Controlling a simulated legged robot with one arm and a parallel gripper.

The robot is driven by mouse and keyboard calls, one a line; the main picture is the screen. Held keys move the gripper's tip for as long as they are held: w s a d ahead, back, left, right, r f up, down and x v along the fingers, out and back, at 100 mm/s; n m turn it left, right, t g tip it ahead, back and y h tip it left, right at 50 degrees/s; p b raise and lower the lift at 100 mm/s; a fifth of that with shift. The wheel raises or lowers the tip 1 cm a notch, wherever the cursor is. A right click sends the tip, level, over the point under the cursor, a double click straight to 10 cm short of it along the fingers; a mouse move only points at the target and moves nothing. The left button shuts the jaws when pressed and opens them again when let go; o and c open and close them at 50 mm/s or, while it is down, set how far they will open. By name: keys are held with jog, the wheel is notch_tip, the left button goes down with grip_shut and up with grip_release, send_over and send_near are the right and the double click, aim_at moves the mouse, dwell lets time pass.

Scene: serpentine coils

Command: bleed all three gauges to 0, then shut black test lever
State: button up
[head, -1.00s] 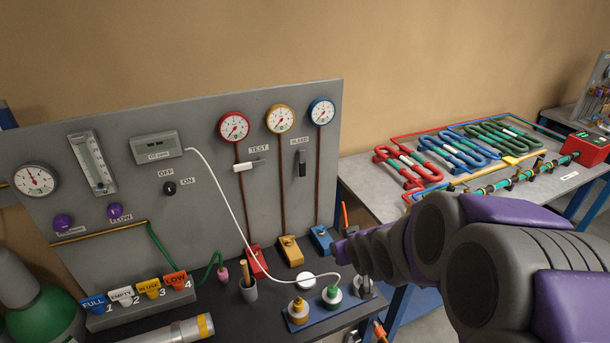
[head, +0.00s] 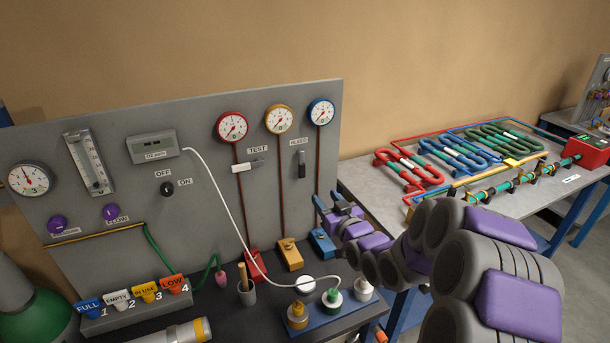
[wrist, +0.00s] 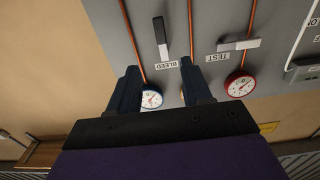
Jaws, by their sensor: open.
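The red gauge (head: 232,127), yellow gauge (head: 278,119) and blue gauge (head: 321,112) sit in a row on the grey panel. Their needles are too small to read. Below the TEST label, a pale lever (head: 246,166) lies horizontal. Below the BLEED label, a dark lever (head: 301,164) hangs vertical. My gripper (head: 327,199) is open and empty, below and right of the dark lever, apart from it. In the upside-down wrist view, my fingers (wrist: 158,68) frame the BLEED label; the bleed lever (wrist: 161,37) and test lever (wrist: 238,44) show beyond. The yellow gauge is mostly hidden there.
Red, yellow and blue blocks (head: 290,254) stand at the pipe feet. A white hose (head: 228,190) loops down to the bench. A cup (head: 246,292) and capped bottles (head: 331,300) stand there. The coil table (head: 365,180) is at right.

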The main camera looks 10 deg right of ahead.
aim_at(303, 171)
jog(key=b+x, duration=0.2)
jog(key=x, duration=1.3)
jog(key=shift+c, duration=0.4)
grip_shut()
